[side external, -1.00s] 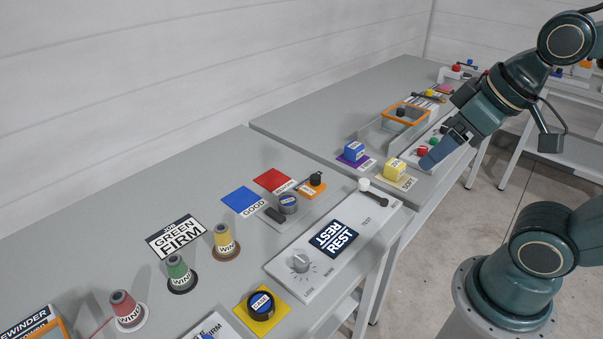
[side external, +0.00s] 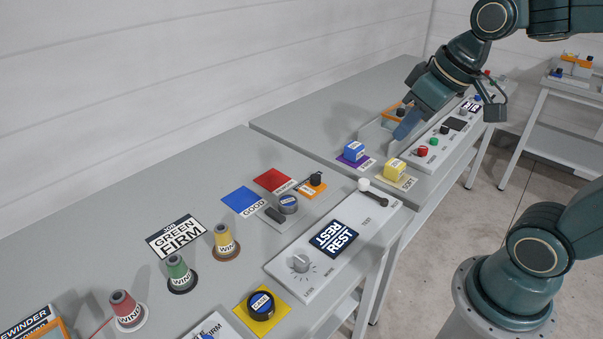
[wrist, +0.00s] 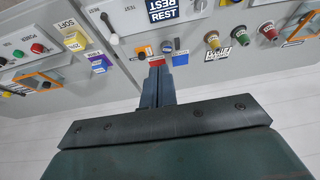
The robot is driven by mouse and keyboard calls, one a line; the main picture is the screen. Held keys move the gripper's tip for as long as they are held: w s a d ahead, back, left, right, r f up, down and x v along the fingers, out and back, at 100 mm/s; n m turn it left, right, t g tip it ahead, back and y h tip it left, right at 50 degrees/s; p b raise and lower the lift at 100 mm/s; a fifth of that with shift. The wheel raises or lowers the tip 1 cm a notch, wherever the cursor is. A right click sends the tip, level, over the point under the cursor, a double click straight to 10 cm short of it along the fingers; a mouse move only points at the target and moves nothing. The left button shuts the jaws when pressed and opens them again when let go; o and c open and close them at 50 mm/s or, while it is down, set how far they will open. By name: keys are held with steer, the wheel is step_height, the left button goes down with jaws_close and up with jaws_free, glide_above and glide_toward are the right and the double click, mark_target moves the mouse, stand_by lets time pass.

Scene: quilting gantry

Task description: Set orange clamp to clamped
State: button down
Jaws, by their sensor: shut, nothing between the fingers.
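A small orange piece with a black knob (side external: 314,186) lies on the near table, beside a red pad; its label is too small to read. It also shows in the wrist view (wrist: 145,51), just beyond my fingertips. An orange frame (side external: 394,108) stands on the far table, partly behind my gripper. It shows at the left in the wrist view (wrist: 38,82). I cannot tell for certain which orange part is the clamp, or its setting. My gripper (side external: 404,131) is shut and empty, above the far table near the frame. Its closed fingers point ahead in the wrist view (wrist: 157,75).
Blue (side external: 354,151) and yellow (side external: 395,169) blocks sit on the far table's front end. A panel with red and green buttons (side external: 433,141) lies to their right. The near table holds several spools, a dial panel (side external: 301,262) and a blue-topped knob (side external: 288,203).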

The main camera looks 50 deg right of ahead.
mark_target(313, 184)
steer(key=w+d+f+y, duration=0.2)
steer(key=w+d+f, duration=0.45)
steer(key=w, duration=0.25)
steer(key=w+d+f+y, duration=0.1)
steer(key=w+d+f, duration=0.5)
steer(key=w+d, duration=0.15)
steer(key=w+d+f+m+y, duration=0.1)
steer(key=w+d+f, duration=0.1)
steer(key=d+f, duration=0.4)
steer(key=shift+w+d+f+m+t, duration=0.3)
steer(key=shift+f+t, duration=0.1)
steer(key=shift+f, duration=0.5)
steer(key=shift+f, duration=0.1)
steer(key=x, duration=1)
steer(key=shift+w+a, duration=0.1)
steer(key=shift+a, duration=0.2)
steer(key=shift+w+a, duration=0.2)
steer(key=shift+a, duration=0.8)
steer(key=shift+w+a, duration=0.15)
steer(key=shift+a, duration=0.55)
steer(key=shift+a, duration=0.1)
